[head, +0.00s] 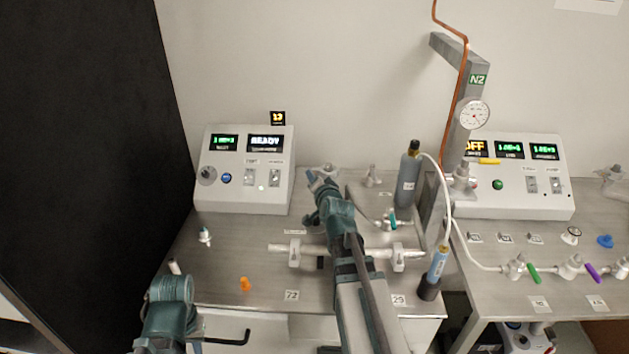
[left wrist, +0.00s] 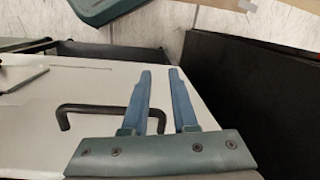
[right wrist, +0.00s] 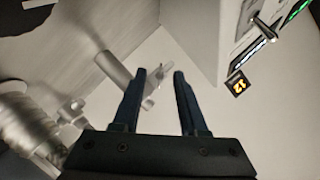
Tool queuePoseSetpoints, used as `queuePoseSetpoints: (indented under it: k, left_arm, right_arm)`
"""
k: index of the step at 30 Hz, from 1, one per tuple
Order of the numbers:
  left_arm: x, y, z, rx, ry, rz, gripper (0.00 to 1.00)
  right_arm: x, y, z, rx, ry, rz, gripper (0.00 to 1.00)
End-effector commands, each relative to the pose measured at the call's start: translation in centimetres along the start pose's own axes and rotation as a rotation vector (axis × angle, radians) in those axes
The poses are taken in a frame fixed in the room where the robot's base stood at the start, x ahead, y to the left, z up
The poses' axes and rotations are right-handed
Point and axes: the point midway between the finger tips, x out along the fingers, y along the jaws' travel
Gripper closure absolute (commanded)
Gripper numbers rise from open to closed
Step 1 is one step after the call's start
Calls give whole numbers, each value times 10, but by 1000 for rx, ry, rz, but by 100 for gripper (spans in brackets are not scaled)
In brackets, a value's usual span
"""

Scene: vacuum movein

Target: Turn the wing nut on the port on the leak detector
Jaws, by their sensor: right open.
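A white instrument box with green and white displays (head: 243,170), which I take to be the leak detector, stands at the back left of the bench. Its corner (right wrist: 205,35) shows at the upper right of the right wrist view. My right gripper (head: 313,178) reaches over the bench to the box's right side. A small metal port fitting (right wrist: 152,88) shows just beyond and between its open fingers (right wrist: 158,72); I cannot make out the wing nut clearly or see contact. My left gripper (left wrist: 160,72) is open and empty, low at the left, above a pale surface with a black handle (left wrist: 105,110).
A metal pipe (head: 345,249) with clamps lies across the bench. A grey bottle (head: 408,180) and a gauge (head: 473,113) stand to the right. An orange piece (head: 245,284) lies at the front left. A dark panel (head: 90,140) fills the left side.

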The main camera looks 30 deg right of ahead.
Motion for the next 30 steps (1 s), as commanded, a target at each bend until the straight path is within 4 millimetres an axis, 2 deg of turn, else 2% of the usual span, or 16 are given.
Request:
queuePoseSetpoints:
  k: [1, 7, 20, 30]
  left_arm:
    - [0, 0, 0, 0, 0, 0, 73]
    - [0, 0, 0, 0, 0, 0, 73]
    - [-2, 0, 0, 0, 0, 0, 73]
    - [-15, -2, 1, 0, 0, 0, 73]
  right_arm:
    - [0, 0, 0, 0, 0, 0, 63]
    - [0, 0, 0, 0, 0, 0, 99]
    - [0, -1, 0, -15, -1, 6, 100]
    - [0, -4, 0, -198, -1, 81, 100]
